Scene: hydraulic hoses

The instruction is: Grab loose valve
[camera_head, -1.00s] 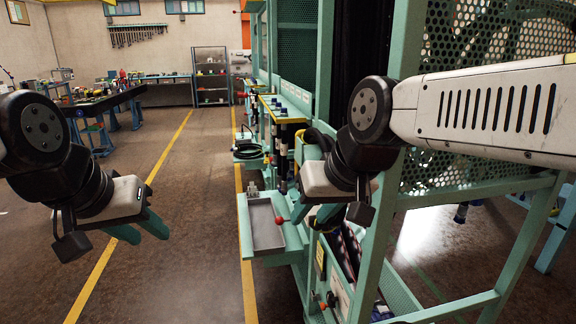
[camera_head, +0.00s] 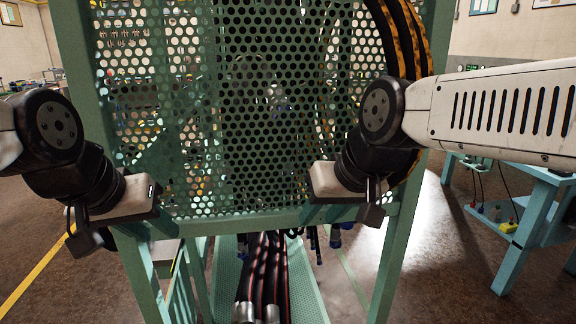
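I cannot make out a loose valve in this view. My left gripper (camera_head: 150,226) hangs at the left, in front of the green frame's left post. Its teal fingers look apart and empty, though they blend with the frame. My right gripper (camera_head: 325,213) hangs in front of the lower right of the perforated panel. Its teal fingers also look apart, with nothing seen between them.
A green frame with a perforated panel (camera_head: 250,120) stands close ahead. Dark hoses (camera_head: 262,265) with metal ends lie in a green trough (camera_head: 305,290) below it. Striped hoses (camera_head: 405,35) hang at its upper right. A teal table (camera_head: 530,185) stands right; floor (camera_head: 440,270) between is clear.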

